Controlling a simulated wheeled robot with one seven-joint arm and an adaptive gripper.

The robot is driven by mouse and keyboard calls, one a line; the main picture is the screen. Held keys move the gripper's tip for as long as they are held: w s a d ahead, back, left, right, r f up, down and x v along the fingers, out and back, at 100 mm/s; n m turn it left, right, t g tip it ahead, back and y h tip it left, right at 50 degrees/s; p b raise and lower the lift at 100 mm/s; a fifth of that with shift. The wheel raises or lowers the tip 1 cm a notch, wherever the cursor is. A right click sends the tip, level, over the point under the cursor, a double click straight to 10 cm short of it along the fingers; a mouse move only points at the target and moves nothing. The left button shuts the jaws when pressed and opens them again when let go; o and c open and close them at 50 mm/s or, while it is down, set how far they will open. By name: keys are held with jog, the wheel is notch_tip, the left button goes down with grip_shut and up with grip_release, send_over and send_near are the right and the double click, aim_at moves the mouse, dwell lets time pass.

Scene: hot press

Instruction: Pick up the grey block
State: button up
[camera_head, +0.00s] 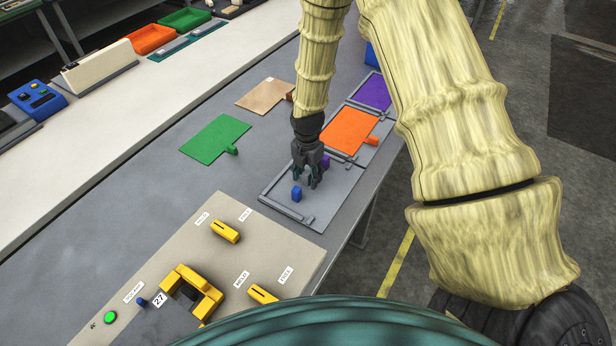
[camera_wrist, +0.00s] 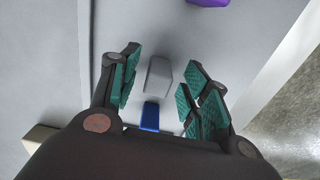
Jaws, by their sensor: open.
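The grey block (camera_wrist: 158,76) stands on the light grey surface, between my open fingertips in the wrist view. My gripper (camera_wrist: 161,70) is open, with teal pads on both sides of the block and a gap to each. The head view shows my gripper (camera_head: 306,181) pointing down over a grey tray (camera_head: 335,203). There the grey block cannot be made out, apparently hidden by the fingers. I cannot tell how far the fingertips are above the surface.
A blue block (camera_head: 297,194) stands close to the grey block; it also shows in the wrist view (camera_wrist: 150,116). A purple block (camera_head: 325,161) is on the far side, with an orange panel (camera_head: 349,131) beyond. A beige panel with yellow parts (camera_head: 225,231) lies nearer.

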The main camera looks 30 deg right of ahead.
jog(key=shift+w+f, duration=0.2)
jog(key=c, duration=0.9)
jog(key=shift+s+r, duration=0.1)
